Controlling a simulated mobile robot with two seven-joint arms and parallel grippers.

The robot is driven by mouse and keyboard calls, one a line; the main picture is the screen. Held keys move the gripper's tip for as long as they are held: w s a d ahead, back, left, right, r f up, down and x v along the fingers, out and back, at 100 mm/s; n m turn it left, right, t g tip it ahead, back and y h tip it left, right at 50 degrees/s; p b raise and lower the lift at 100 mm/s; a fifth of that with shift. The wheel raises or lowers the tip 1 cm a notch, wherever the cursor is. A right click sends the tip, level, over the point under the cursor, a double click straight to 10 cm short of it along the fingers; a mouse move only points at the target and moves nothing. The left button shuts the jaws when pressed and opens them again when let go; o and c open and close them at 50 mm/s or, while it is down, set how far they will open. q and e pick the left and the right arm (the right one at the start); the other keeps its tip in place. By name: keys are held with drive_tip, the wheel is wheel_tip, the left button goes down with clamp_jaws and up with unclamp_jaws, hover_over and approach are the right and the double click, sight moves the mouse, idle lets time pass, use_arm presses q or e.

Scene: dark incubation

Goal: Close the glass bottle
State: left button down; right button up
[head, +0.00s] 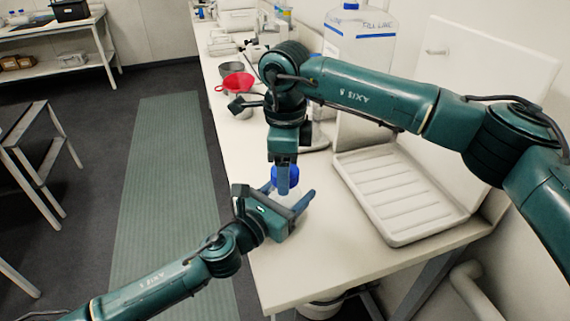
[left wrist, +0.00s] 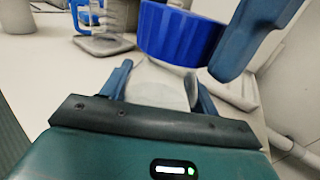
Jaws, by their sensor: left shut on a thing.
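The glass bottle (left wrist: 158,85) is clear and sits between the fingers of my left gripper (left wrist: 160,88), which is shut on it. My left gripper also shows in the head view (head: 291,203). A ribbed blue cap (left wrist: 180,33) is directly over the bottle; in the head view the cap (head: 273,174) is partly hidden by a finger. My right gripper (head: 284,176) points down from above and is shut on the cap, with one finger beside it in the left wrist view. I cannot tell whether cap and bottle neck touch. The bottle is mostly hidden in the head view.
The white bench (head: 310,262) is clear near its front. An open white case (head: 405,205) lies to the right. A red funnel (head: 237,83), grey bowls and a large clear container with a blue cap (head: 357,42) stand farther back.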

drive_tip(key=c, duration=0.9)
drive_tip(key=shift+o, duration=0.2)
drive_tip(key=o, duration=1.2)
drive_tip(key=shift+c, duration=0.2)
drive_tip(key=shift+r, duration=0.15)
wheel_tip(320, 180, up, 12)
use_arm(q)
drive_tip(key=shift+c, duration=1.5)
unclamp_jaws()
